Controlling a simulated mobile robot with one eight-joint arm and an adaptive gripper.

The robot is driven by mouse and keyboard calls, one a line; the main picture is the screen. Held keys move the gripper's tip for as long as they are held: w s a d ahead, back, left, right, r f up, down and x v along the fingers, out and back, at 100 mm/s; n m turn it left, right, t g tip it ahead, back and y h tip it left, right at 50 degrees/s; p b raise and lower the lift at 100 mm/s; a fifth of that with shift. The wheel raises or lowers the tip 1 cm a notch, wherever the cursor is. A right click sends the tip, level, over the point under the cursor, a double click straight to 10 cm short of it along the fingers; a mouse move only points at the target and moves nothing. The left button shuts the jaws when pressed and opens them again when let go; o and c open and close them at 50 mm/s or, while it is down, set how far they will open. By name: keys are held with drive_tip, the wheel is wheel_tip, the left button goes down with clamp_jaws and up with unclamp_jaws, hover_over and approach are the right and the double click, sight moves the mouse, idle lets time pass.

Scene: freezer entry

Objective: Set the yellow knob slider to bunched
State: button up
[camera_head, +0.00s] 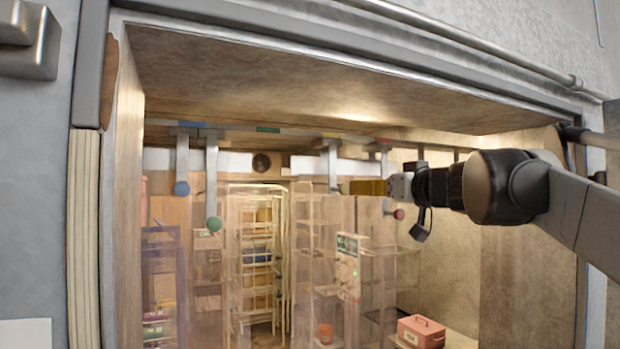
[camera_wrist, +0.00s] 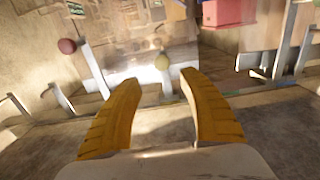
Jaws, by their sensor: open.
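The yellow knob (camera_head: 344,188) sits at the lower end of a grey hanging arm (camera_head: 333,165) in the head view. The arm hangs from the overhead rail, right of the rail's middle. In the wrist view the yellow knob (camera_wrist: 162,62) shows between and just beyond my fingertips. My gripper (camera_head: 358,187) is at the knob's height, coming from the right. In the wrist view my gripper (camera_wrist: 160,78) is open, its yellow fingers spread either side of the knob's line. I cannot tell whether a finger touches the knob.
A red knob (camera_head: 399,214) hangs close to the right, also in the wrist view (camera_wrist: 67,46). Blue (camera_head: 181,188) and green (camera_head: 214,224) knobs hang at the left. Clear strip curtains hang below the rail (camera_head: 240,127), which has coloured tags. A red box (camera_head: 421,331) stands beyond.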

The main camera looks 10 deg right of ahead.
sight(347, 187)
drive_tip(key=p+x, duration=0.2)
drive_tip(key=x, duration=0.7)
drive_tip(key=shift+a, duration=0.25)
drive_tip(key=shift+w, duration=0.25)
drive_tip(key=shift+f, duration=0.1)
clamp_jaws()
